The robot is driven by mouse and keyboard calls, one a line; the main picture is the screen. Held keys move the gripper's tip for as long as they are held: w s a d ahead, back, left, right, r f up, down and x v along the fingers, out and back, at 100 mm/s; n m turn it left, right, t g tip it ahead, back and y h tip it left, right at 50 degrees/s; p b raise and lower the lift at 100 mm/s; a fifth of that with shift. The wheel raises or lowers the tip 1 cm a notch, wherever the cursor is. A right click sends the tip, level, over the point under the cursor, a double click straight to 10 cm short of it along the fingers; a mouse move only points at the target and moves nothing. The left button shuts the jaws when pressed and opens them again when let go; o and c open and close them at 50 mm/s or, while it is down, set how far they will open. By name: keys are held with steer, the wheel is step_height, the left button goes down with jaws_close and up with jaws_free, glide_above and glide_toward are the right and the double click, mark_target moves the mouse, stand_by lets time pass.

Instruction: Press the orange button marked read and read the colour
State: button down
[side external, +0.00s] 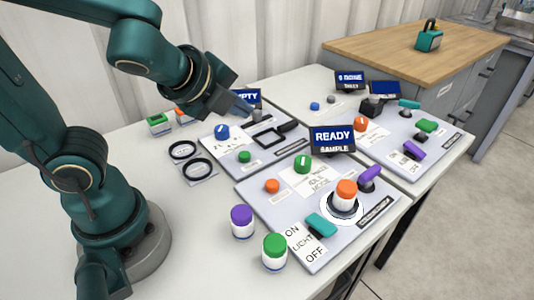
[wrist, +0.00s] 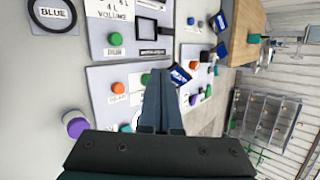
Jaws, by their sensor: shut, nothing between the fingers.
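The orange button (side external: 272,186) sits at the near left of the front sample panel (side external: 262,202). It also shows in the wrist view (wrist: 118,88), left of my fingers, with a small label below it that is too blurred to read. The panel's display (side external: 332,138) reads READY, SAMPLE. An orange-capped jar (side external: 346,190) stands on a round white spot on this panel. My gripper (side external: 240,108) is shut and empty, raised above the rear panel and apart from the button. The shut fingers also show in the wrist view (wrist: 160,78).
The front panel also has a green knob (side external: 302,163), a purple lever (side external: 370,178) and a teal switch (side external: 320,225). Purple-capped (side external: 242,221) and green-capped (side external: 274,251) jars stand near its left edge. Another display (side external: 246,97) is partly hidden by my gripper. Bare table lies at left.

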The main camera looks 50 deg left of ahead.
steer(key=w+d+f+m+h, duration=0.1)
steer(key=w+d+f+m, duration=0.1)
steer(key=d+m, duration=0.3)
steer(key=shift+d+f+m, duration=0.2)
steer(key=shift+f+m, duration=0.4)
steer(key=shift+m, duration=0.3)
glide_above(269, 187)
steer(key=shift+s+f, duration=0.1)
steer(key=shift+f, duration=4.3)
steer(key=shift+f, duration=0.1)
steer(key=shift+f, duration=0.3)
